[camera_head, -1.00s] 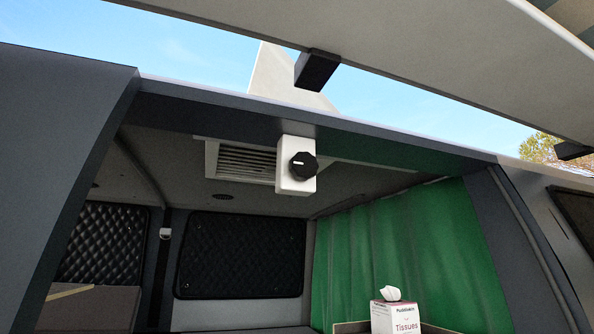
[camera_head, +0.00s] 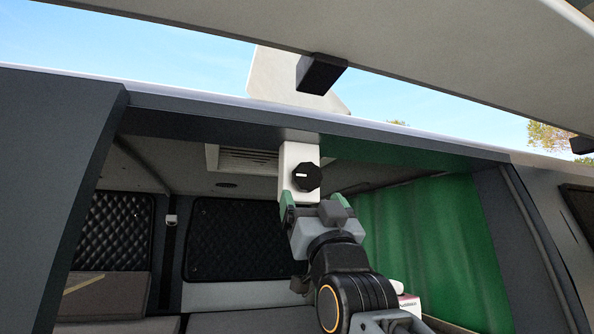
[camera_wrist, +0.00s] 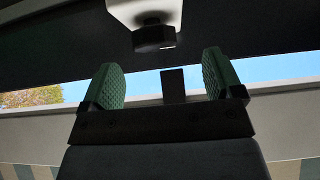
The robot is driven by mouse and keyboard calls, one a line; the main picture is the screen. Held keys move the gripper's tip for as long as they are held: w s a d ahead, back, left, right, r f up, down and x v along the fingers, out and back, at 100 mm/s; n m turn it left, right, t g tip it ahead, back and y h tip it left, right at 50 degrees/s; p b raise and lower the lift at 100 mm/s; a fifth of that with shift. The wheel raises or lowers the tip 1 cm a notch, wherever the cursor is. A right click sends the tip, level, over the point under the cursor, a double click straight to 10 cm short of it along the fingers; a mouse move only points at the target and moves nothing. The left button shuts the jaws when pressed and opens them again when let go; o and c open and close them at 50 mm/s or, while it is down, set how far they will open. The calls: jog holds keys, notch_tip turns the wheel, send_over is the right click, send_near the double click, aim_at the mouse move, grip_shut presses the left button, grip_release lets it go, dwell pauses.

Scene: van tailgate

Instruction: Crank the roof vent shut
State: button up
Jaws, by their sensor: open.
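The crank is a black faceted knob (camera_head: 307,177) on the front of a white box (camera_head: 298,154) fixed under the roof edge. The knob also shows in the wrist view (camera_wrist: 154,37), above and between my fingertips. The roof vent lid (camera_head: 290,85) is a pale panel that stands tilted up above the roof against the sky. My gripper (camera_head: 312,201) is open, with green finger pads, just below the knob. In the wrist view my gripper (camera_wrist: 167,80) has nothing between its fingers, and the knob is apart from them.
The raised tailgate (camera_head: 440,62) hangs overhead, with a black block (camera_head: 320,74) on its underside. A slatted vent grille (camera_head: 250,161) is in the ceiling behind the white box. A green curtain (camera_head: 430,250) hangs at the right, and a tissue box (camera_head: 409,304) is partly hidden behind my arm.

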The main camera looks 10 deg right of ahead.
aim_at(309, 182)
jog(key=p+x, duration=0.2)
jog(key=x, duration=0.2)
jog(key=shift+d+r, duration=0.1)
jog(key=shift+r, duration=0.25)
jog(key=shift+w+d+r+p, duration=0.15)
jog(key=shift+w+r+p, duration=0.05)
jog(key=shift+r+p, duration=0.3)
jog(key=shift+w+a, duration=0.2)
jog(key=shift+w, duration=0.15)
jog(key=shift+s+d, duration=0.1)
jog(key=shift+c, duration=0.6)
jog(key=shift+d, duration=0.15)
jog(key=c, duration=0.8)
jog(key=shift+d+n+y, duration=0.1)
jog(key=shift+n+y, duration=0.4)
